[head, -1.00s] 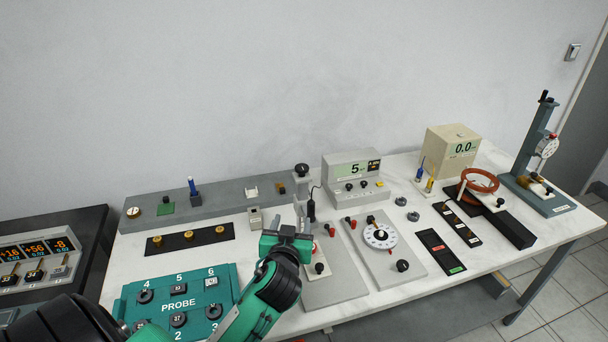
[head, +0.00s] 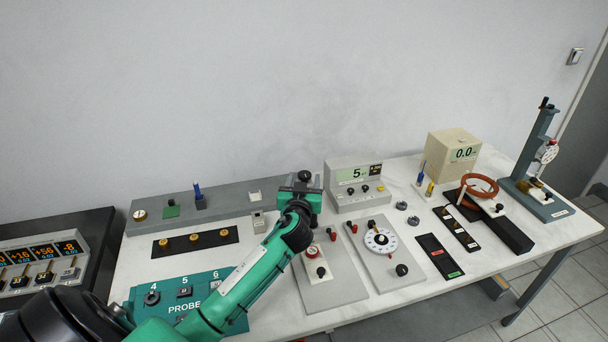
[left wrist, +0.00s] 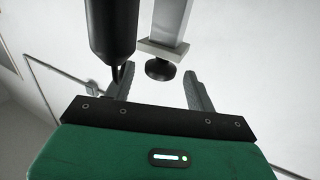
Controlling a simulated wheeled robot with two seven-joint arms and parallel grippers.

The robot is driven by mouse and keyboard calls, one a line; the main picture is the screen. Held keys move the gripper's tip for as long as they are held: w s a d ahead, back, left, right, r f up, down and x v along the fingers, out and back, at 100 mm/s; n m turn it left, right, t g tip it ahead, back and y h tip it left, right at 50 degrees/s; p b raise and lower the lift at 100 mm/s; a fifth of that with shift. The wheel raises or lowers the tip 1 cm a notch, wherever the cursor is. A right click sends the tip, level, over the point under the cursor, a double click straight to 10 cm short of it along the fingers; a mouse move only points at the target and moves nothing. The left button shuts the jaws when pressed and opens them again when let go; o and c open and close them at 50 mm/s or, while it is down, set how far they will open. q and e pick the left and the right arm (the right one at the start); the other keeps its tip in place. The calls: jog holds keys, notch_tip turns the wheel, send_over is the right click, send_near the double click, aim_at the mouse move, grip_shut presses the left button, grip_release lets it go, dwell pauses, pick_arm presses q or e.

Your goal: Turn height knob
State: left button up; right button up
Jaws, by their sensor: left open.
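A black round knob (head: 304,176), likely the height knob, shows just above my left gripper (head: 300,189) in the head view. In the left wrist view the knob (left wrist: 160,69) sits at the end of a grey metal post (left wrist: 168,25). My left gripper (left wrist: 157,75) is open, with its two fingers apart. The knob appears between the fingers in that picture, with gaps on both sides; I cannot tell its depth between them. A black cylinder with a thin tip (left wrist: 113,30) overlaps the left finger. My arm hides most of the post in the head view. My right gripper is not in view.
A grey bench strip (head: 228,200) runs behind the post. A display box reading 5 (head: 355,181) stands close to the right. A dial panel (head: 383,255) and the green PROBE box (head: 150,310) lie nearer.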

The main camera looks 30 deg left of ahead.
pick_arm(q)
jog(key=shift+w+a, duration=0.35)
jog(key=shift+w, duration=0.25)
jog(key=shift+c, duration=0.5)
jog(key=c, duration=0.9)
jog(key=shift+o, duration=0.2)
jog(key=shift+a+m+h, duration=0.1)
jog(key=shift+m+h, duration=0.2)
jog(key=shift+h, duration=0.1)
